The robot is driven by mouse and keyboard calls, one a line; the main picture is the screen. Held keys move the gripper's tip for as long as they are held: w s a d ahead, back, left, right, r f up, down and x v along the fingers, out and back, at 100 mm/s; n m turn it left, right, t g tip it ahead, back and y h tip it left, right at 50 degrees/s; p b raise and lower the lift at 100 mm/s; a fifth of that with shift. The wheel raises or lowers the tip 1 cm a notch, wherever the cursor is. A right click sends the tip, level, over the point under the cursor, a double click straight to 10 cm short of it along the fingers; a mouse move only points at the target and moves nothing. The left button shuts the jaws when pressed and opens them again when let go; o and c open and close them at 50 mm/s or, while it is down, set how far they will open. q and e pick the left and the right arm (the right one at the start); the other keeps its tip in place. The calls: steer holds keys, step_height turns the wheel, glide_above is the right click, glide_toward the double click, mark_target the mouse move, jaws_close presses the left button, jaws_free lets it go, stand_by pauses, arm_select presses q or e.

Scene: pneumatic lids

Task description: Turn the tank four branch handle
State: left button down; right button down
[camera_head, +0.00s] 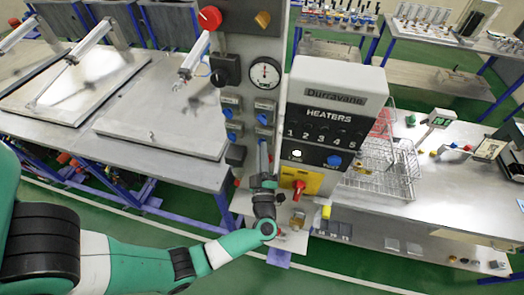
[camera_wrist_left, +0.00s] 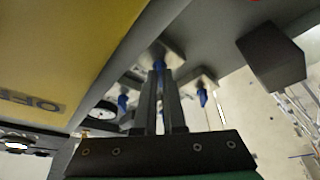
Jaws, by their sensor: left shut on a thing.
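Small blue branch handles on square grey plates sit on the grey control column; one upper left handle (camera_head: 231,113) and one upper right handle (camera_head: 263,119) show in the head view. My left gripper (camera_head: 263,148) reaches up to the lower right of this group. In the left wrist view my left gripper (camera_wrist_left: 160,77) is shut, with a blue handle (camera_wrist_left: 159,62) at its fingertips. Two more blue handles, one left (camera_wrist_left: 122,103) and one right (camera_wrist_left: 202,97), stand clear of the fingers. The tank numbers are not readable, and the fingers partly hide the gripped handle.
The column also carries a round gauge (camera_head: 264,74), a red knob (camera_head: 210,17) and a black knob (camera_head: 225,70). A heaters box (camera_head: 335,110) and a red switch on a yellow plate (camera_head: 300,184) stand close right of my gripper. Grey lids (camera_head: 165,125) lie left.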

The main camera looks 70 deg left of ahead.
arm_select(q)
steer(key=shift+r, duration=0.1)
steer(key=c, duration=1)
jaws_free()
steer(key=shift+d, duration=0.1)
steer(key=b+v, duration=0.2)
steer(key=v, duration=0.9)
steer(key=shift+s, duration=0.2)
steer(key=shift+d, duration=0.2)
